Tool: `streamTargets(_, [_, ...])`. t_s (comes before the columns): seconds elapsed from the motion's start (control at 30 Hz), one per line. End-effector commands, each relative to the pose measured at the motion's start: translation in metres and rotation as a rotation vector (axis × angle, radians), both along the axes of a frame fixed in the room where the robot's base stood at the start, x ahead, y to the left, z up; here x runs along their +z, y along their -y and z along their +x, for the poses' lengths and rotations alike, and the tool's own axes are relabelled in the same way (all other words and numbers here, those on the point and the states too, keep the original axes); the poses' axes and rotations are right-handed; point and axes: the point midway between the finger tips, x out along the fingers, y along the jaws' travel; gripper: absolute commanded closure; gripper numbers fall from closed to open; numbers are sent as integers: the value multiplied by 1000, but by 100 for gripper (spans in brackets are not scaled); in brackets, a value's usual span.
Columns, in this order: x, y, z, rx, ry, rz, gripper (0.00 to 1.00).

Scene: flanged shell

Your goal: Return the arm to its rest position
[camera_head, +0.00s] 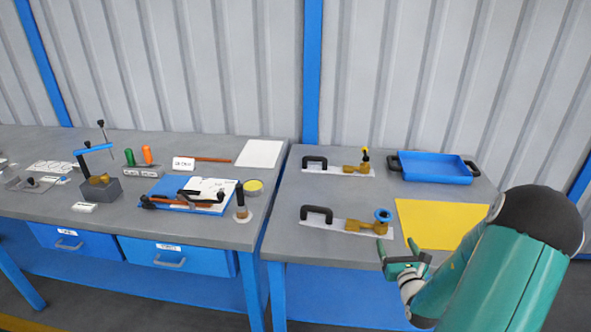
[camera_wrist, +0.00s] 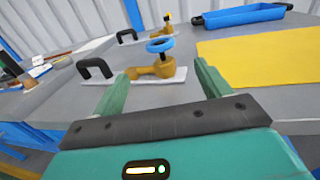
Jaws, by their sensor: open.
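My arm is teal with a black joint and reaches in from the lower right in the head view. My gripper (camera_head: 403,255) is open and empty, in front of the right table's front edge. In the wrist view the two green fingers of my gripper (camera_wrist: 158,90) stand wide apart. Between and beyond them is a brass valve with a blue handwheel (camera_wrist: 160,45) on a white plate with a black handle. The same blue-wheel valve (camera_head: 382,216) shows in the head view, behind my gripper and apart from it.
A second valve with a yellow-tipped stem (camera_head: 365,160) stands farther back. A blue tray (camera_head: 434,168) is at the back right, with a yellow mat (camera_head: 435,222) in front. The left table (camera_head: 225,228) carries a clipboard, tools and a clamp. A ribbed wall closes the back.

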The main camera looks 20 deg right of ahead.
Motion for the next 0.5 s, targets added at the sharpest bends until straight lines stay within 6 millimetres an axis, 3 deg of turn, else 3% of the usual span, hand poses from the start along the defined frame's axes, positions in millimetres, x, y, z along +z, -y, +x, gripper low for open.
streamTargets(0.17, [5,-6,5,29,-1,-14,24])
streamTargets(0.27, [22,-30,21,130,-7,-64,24])
streamTargets(0.37, [49,-77,42,310,-22,-158,24])
streamTargets(0.5, [87,-166,61,629,-60,-343,24])
